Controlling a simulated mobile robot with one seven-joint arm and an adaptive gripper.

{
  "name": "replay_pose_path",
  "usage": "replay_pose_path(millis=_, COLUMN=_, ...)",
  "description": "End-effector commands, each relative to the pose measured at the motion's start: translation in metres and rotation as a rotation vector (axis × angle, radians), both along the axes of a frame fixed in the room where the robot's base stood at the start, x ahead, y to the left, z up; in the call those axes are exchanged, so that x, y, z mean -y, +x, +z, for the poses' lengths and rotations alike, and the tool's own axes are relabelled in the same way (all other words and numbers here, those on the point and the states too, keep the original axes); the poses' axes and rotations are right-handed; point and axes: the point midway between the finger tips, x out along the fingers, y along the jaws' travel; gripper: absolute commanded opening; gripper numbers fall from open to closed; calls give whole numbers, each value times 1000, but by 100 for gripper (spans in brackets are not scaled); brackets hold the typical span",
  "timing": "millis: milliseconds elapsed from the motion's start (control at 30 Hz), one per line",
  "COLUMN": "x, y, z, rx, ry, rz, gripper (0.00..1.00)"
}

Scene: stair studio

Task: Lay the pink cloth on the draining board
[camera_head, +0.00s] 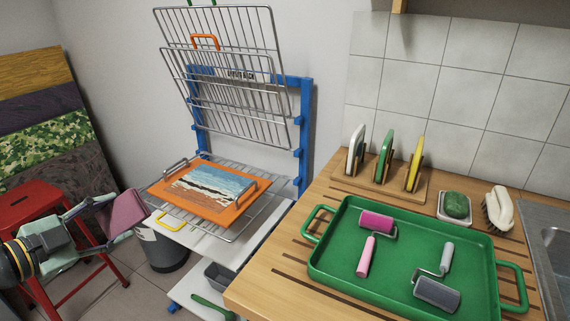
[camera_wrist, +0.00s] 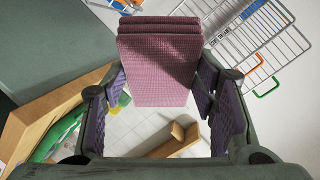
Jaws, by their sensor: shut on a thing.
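The pink cloth (camera_head: 127,214) is folded into a thick pad with a woven texture. My gripper (camera_head: 103,220) is shut on it at the left of the head view, in the air left of the print rack. In the wrist view the cloth (camera_wrist: 160,65) sits between the two purple-padded fingers of my gripper (camera_wrist: 160,85). The grooved wooden worktop beside the sink, which looks like the draining board (camera_head: 265,285), lies at the right of the head view, well apart from the cloth. A green tray covers much of it.
The green tray (camera_head: 318,270) holds a pink roller (camera_head: 367,256) and a grey roller (camera_head: 437,292). Behind it stand a wooden rack (camera_head: 375,190) of upright blocks, a green soap (camera_head: 457,205) and a brush (camera_head: 498,208). The wire print rack (camera_head: 235,110) and red stool (camera_head: 30,205) are nearby.

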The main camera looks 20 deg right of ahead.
Motion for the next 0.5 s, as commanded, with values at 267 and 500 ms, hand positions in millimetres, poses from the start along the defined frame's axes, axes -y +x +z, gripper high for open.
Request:
replay_pose_path(millis=267, x=27, y=-41, z=75, rx=-111, ry=114, rz=-381, gripper=31)
replay_pose_path(millis=500, x=74, y=-102, z=129, rx=-194, ry=299, rz=-816, gripper=31)
